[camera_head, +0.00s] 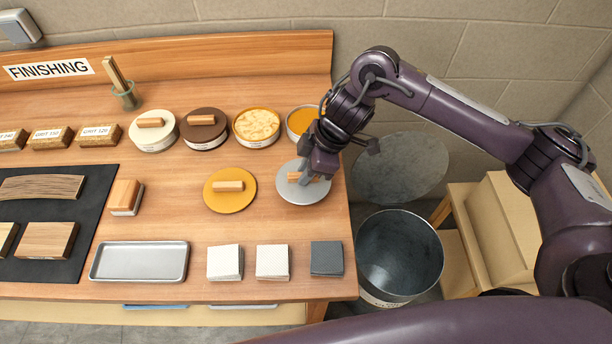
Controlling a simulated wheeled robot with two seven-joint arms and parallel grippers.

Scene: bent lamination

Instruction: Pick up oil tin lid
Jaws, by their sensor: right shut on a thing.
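A round grey lid (291,189) with a wooden bar handle is at the right end of the bench, in front of an open tin of amber liquid (299,121). My right gripper (305,179) comes down from above right and is shut on the wooden handle. The gripper hides part of the handle and of the lid's right side. I cannot tell whether the lid touches the bench or is slightly raised. A yellow lid (230,200) with a wooden handle lies flat on the bench to its left. My left gripper is not in view.
An open tin of yellow wax-like stuff (257,126), a brown-lidded tin (204,135) and a white-lidded tin (154,138) stand in a row behind. Folded cloths (272,261) and a metal tray (139,261) lie in front. A metal bin (400,258) stands right of the bench.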

